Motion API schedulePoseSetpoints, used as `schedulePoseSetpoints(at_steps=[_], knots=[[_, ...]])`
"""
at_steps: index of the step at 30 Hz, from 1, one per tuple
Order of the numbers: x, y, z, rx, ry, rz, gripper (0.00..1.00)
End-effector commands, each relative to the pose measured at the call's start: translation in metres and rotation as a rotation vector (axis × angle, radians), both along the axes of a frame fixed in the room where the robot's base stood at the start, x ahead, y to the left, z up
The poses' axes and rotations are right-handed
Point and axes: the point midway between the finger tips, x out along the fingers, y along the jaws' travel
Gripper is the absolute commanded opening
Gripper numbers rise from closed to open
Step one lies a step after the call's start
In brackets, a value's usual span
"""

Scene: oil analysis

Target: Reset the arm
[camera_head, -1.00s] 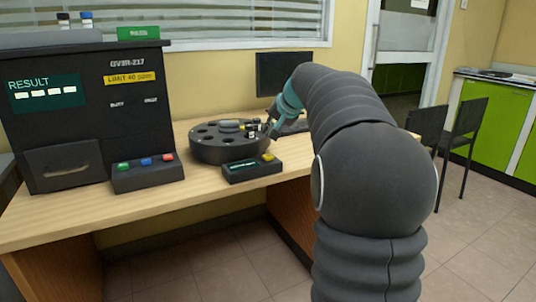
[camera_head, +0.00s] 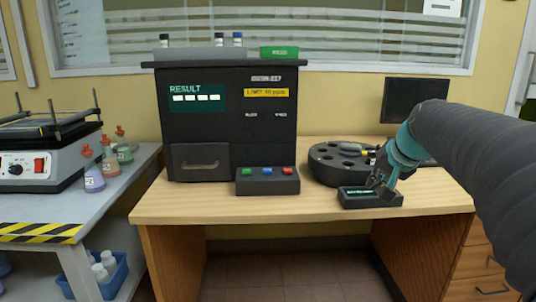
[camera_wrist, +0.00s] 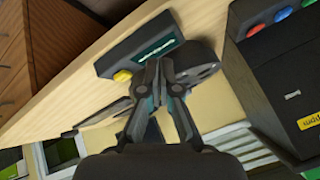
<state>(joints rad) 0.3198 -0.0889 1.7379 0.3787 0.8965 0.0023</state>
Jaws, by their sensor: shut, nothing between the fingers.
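My arm reaches in from the right in the head view, with a dark grey sleeve and a teal wrist. My gripper (camera_head: 381,186) is shut and empty. In that view it appears in front of the round black carousel (camera_head: 322,168) and over the small control box (camera_head: 357,198) with a lit screen. In the wrist view my gripper (camera_wrist: 162,62) shows its fingers together, with the small box (camera_wrist: 140,56) and its yellow button just beyond them. Whether the fingertips touch anything is unclear.
The black analyser (camera_head: 230,130) with a result screen, a drawer and coloured buttons stands on the wooden desk (camera_head: 215,207). Vials stand on its top. A monitor (camera_head: 415,97) is behind my arm. On the left, a bench holds a shaker (camera_head: 45,150) and flasks (camera_head: 93,176).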

Motion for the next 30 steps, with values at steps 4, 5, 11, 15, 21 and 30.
schedulePoseSetpoints(at_steps=[4, 5, 11, 15, 21, 30], knots=[[-0.063, 0.041, -0.019, -0.073, 0.042, 0.081, 0.0], [-0.075, 0.048, -0.024, -0.088, 0.05, 0.098, 0.0], [-0.157, 0.081, -0.064, -0.191, 0.1, 0.204, 0.0], [-0.21, 0.095, -0.098, -0.262, 0.129, 0.276, 0.0], [-0.259, 0.101, -0.137, -0.336, 0.154, 0.346, 0.0], [-0.274, 0.101, -0.15, -0.359, 0.163, 0.368, 0.0]])
